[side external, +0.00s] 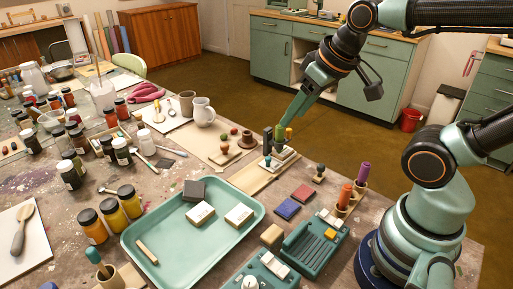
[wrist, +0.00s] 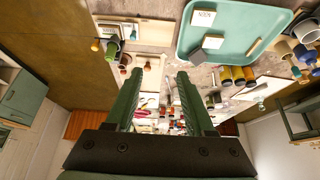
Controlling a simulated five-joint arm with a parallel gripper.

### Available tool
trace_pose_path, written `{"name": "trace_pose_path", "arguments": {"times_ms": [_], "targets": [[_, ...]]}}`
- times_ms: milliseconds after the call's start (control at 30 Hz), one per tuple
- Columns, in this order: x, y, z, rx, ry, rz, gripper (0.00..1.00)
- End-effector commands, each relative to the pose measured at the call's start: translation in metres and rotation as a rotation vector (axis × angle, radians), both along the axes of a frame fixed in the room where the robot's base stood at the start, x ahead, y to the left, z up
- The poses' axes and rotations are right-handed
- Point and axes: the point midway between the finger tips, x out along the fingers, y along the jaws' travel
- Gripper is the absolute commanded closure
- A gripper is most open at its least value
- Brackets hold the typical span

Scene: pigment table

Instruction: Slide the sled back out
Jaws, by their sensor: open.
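A pale wooden track board (side external: 243,184) runs diagonally in the middle of the table. What looks like the sled, a light flat block (side external: 284,155), sits at its far right end. A small green-topped knob (side external: 267,160) is at the block's near side, and dark and olive upright pieces (side external: 268,139) stand at its back. My gripper (side external: 286,122) points down just above and behind these pieces, its tips partly overlapping them. In the wrist view my gripper (wrist: 159,73) is open with nothing between its fingers. The board (wrist: 155,32) shows there at upper left.
A second board (side external: 207,146) with small knobs lies farther back. A teal tray (side external: 182,245) with blocks is in front. Blue (side external: 287,208) and red (side external: 303,193) pads and a knobbed peg (side external: 319,172) are on the right. Jars crowd the left.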

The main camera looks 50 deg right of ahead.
Motion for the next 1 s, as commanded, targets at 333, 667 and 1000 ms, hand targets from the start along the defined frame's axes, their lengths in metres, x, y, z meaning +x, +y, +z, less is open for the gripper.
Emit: {"name": "trace_pose_path", "arguments": {"times_ms": [333, 667, 1000], "targets": [[0.021, -0.009, 0.0, -0.06, 0.081, 0.098, 0.46], [0.078, -0.038, -0.022, -0.166, 0.272, 0.383, 0.46], [0.125, -0.071, -0.076, -0.194, 0.429, 0.676, 0.46]]}}
